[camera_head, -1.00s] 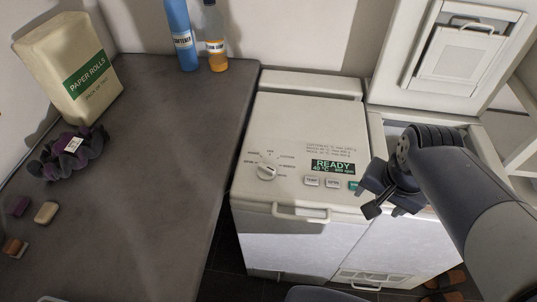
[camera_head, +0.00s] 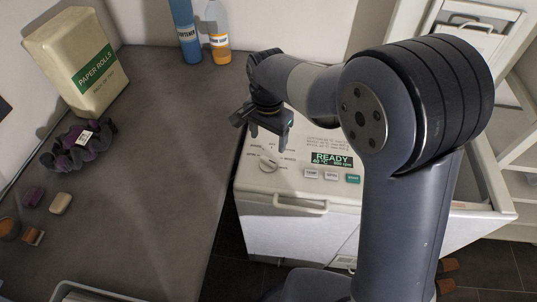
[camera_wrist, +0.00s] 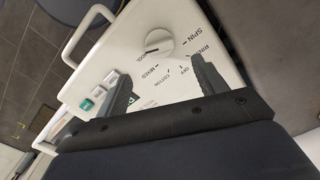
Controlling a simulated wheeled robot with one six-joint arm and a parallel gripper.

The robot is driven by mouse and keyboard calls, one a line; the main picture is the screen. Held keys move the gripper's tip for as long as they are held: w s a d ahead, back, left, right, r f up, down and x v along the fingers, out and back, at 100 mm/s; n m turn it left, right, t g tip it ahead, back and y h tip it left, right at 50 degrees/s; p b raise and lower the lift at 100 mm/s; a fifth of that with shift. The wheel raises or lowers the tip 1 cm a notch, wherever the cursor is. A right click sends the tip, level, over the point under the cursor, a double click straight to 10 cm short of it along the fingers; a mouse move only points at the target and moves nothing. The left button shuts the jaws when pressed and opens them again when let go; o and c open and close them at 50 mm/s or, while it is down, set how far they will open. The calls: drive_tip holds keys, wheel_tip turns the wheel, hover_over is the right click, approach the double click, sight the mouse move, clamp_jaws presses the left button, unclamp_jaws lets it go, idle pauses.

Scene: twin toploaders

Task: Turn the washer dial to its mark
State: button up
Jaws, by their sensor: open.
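The washer dial (camera_head: 268,163) is a round white knob with a dark pointer line, set in a ring of printed labels on the white washer panel (camera_head: 290,180). In the wrist view the dial (camera_wrist: 159,42) sits above and between my fingers, with labels such as SPIN, RINSE, OFF, COTTON, MIXED and WOOL around it. Its pointer line lies toward WOOL. My gripper (camera_head: 266,134) is above the panel, just behind the dial in the head view.
The display (camera_head: 332,159) reads READY, with buttons below it and a front handle (camera_head: 301,204).

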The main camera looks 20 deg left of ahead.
sight(269, 159)
wheel_tip(269, 159, down, 9)
drive_tip(key=shift+p, duration=0.65)
drive_tip(key=shift+c, duration=0.2)
drive_tip(key=c, duration=0.9)
